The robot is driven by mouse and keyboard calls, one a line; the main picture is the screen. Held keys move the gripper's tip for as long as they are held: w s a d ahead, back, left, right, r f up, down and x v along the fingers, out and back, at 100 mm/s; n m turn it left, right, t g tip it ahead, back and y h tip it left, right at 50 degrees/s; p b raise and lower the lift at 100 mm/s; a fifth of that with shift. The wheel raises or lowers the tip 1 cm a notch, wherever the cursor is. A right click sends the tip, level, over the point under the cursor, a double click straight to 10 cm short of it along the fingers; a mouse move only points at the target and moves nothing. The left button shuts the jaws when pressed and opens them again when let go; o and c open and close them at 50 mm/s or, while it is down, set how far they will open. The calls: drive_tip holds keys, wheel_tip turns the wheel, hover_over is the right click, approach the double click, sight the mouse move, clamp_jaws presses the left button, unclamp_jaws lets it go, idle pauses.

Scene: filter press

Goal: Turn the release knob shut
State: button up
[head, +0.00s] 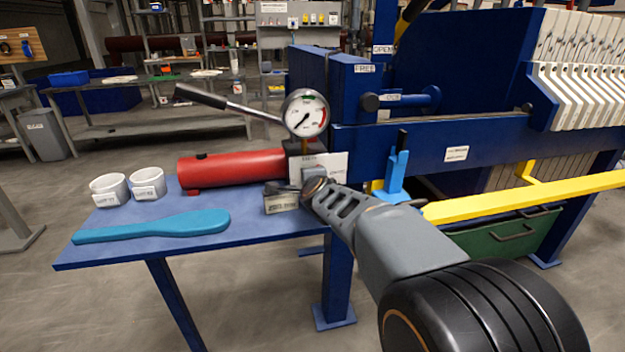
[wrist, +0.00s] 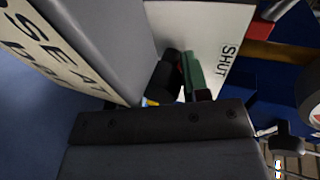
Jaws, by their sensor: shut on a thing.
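My gripper (head: 308,187) reaches to the white plate (head: 328,168) at the right end of the red cylinder (head: 235,168). In the wrist view the plate (wrist: 215,38) carries the word SHUT. A small green piece (wrist: 193,76) shows at my dark fingers (wrist: 178,88), in front of the plate; it looks like part of the release knob. My gripper is shut on the knob, which is mostly hidden by the gripper in the head view. How far the knob is turned cannot be told.
A labelled grey box (head: 281,203) stands close beside my gripper and fills the upper left of the wrist view. A pressure gauge (head: 305,113) and a pump lever (head: 225,103) rise above. A blue clamp-like part (head: 397,177) stands to the right. A turquoise paddle (head: 150,228) and two white cups lie left.

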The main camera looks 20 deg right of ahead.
drive_tip(key=shift+n+h+p, duration=0.3)
drive_tip(key=shift+n+p, duration=0.05)
drive_tip(key=shift+n, duration=0.05)
idle(0.4)
drive_tip(key=o, duration=0.6)
